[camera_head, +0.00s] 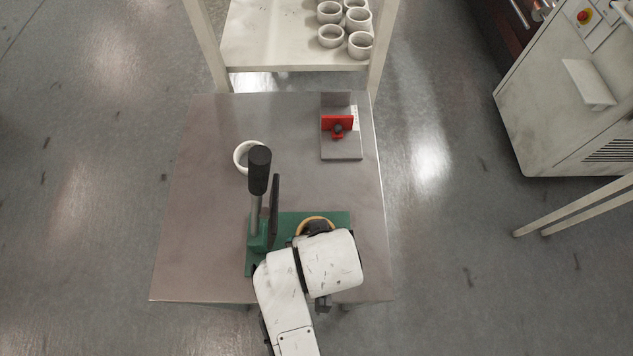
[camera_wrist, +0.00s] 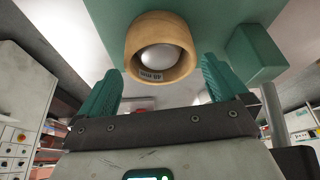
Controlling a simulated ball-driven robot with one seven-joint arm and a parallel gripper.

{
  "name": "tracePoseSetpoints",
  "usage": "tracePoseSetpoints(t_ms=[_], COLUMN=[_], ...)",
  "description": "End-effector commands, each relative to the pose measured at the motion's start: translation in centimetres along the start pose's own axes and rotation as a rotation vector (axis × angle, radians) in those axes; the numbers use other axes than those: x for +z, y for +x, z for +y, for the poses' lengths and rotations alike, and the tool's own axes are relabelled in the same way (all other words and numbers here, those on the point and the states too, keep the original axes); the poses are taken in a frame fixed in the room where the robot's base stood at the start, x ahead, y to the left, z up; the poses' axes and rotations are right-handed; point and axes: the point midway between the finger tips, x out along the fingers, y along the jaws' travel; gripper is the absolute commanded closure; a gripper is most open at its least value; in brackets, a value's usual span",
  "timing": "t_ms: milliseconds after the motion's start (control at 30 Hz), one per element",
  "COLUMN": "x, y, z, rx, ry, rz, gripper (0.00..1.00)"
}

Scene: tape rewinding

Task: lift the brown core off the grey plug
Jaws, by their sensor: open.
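The brown core (camera_wrist: 133,45) is a ring shown from its open end in the wrist view, set against the green machine (camera_wrist: 205,22). The rounded grey plug (camera_wrist: 161,58) sits inside its opening, with a small label below it. In the head view only the top edge of the core (camera_head: 318,219) shows behind my arm. My gripper (camera_wrist: 159,68) is open, with one teal finger on each side of the core. A gap shows beside each finger, and it does not grip the core. My arm hides the fingers in the head view.
The green machine's upright lever with a black handle (camera_head: 259,170) stands left of my arm. A white ring (camera_head: 237,157) lies beyond it, and a red piece on a grey bracket (camera_head: 341,151) stands at the table's far right. The table's (camera_head: 205,235) left side is clear.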

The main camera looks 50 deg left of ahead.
Motion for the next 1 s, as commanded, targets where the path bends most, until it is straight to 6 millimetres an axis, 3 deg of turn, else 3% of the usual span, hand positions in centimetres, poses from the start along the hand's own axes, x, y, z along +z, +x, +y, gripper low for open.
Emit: tracePoseSetpoints(t_ms=[233,533,1000], x=[-0.3,-0.2,-0.2], y=[2.8,3.3,3.2], z=[-0.1,0.0,-0.1], rx=[0.000,0.000,0.000], ry=[-0.001,0.000,0.000], rz=[-0.001,0.001,0.001], gripper=[0.00,0.00,0.41])
